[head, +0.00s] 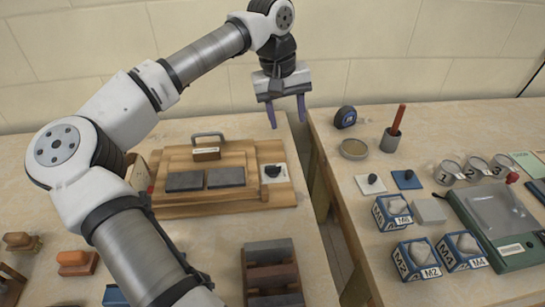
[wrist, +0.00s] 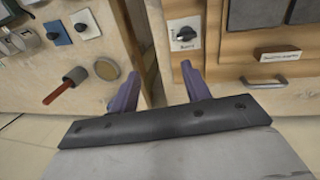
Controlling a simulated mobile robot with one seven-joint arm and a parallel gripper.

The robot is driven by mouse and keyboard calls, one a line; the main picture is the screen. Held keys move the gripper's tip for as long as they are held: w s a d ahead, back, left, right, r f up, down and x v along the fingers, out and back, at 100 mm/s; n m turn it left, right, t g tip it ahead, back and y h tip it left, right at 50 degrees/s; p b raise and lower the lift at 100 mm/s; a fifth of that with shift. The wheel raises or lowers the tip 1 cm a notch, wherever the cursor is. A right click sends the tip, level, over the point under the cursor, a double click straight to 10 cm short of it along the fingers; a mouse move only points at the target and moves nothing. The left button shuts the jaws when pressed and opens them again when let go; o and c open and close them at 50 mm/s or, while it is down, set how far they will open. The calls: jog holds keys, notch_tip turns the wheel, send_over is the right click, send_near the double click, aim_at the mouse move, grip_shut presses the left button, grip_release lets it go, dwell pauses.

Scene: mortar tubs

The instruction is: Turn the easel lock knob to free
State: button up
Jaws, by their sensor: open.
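A dark knob (head: 272,171) sits on a small pale plate at the right end of the wooden easel board (head: 220,206). In the wrist view the knob (wrist: 184,33) shows with a small label under it that is too blurred to read. My gripper (head: 287,120) hangs above and behind the board, over the far part of the worktops. Its two purple fingers are spread apart with nothing between them. In the wrist view my gripper (wrist: 160,72) points near the gap between the tables, with the knob ahead of it and apart from it.
A gap (head: 325,195) separates the two worktops. The right worktop holds a cup with a red-handled tool (head: 397,125), a tape measure (head: 345,117), two small knobbed plates (head: 407,179) and several blue boxes (head: 392,212).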

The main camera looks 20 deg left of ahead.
aim_at(273, 166)
jog(key=shift+g+y, duration=0.4)
jog(key=shift+y, duration=0.5)
jog(key=a+f+p, duration=0.1)
jog(key=f, duration=0.3)
jog(key=f+p, duration=0.1)
jog(key=f, duration=0.4)
jog(key=s+a+f, duration=0.1)
jog(key=f, duration=0.4)
jog(key=shift+s+a+f+p, duration=0.1)
jog(key=shift+a+p, duration=0.2)
jog(key=shift+p, duration=0.1)
jog(key=shift+c, duration=0.2)
jog(key=c, duration=0.7)
